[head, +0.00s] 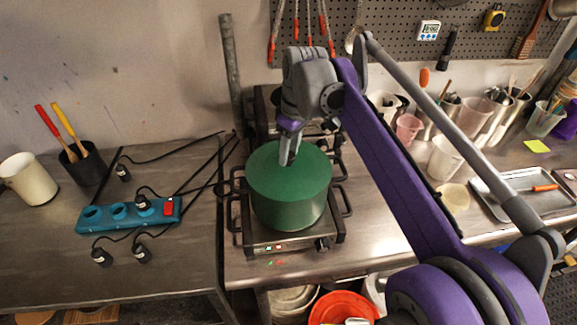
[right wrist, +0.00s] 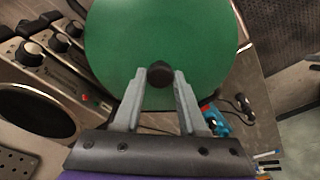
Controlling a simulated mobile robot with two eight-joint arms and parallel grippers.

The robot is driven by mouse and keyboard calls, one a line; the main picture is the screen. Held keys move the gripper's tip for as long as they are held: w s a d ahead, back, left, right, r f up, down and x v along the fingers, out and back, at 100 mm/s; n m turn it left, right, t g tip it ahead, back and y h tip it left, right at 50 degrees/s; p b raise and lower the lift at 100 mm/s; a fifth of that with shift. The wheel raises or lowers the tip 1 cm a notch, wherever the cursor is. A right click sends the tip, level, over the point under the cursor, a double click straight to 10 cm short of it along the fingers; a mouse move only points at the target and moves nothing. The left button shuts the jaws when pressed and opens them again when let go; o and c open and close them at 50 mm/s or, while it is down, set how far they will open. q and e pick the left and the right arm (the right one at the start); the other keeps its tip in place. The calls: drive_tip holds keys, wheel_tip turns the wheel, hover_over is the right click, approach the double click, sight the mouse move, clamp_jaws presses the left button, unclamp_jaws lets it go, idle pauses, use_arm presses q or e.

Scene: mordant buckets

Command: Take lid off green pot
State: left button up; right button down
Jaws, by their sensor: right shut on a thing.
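The green pot (head: 290,213) stands on a burner of the stove, with its green lid (head: 268,172) on top. The lid also fills the upper middle of the right wrist view (right wrist: 155,35), with a black knob (right wrist: 160,73) at its centre. My right gripper (head: 288,160) reaches down from above onto the lid, and its two fingers (right wrist: 160,80) are shut on the knob. The lid looks level on the pot; I cannot tell whether there is a gap under it. My left gripper is in neither view.
A blue power strip (head: 128,215) with black plugs and cables lies on the left table. A white mug (head: 28,178) and a black tool cup (head: 84,165) stand behind it. Cups and a metal tray (head: 520,190) are on the right.

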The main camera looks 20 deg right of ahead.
idle(0.5)
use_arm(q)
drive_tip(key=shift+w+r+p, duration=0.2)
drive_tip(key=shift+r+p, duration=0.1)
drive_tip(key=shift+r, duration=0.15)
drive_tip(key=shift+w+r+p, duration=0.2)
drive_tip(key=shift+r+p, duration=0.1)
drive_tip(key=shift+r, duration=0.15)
use_arm(e)
wheel_tip(320, 180, up, 10)
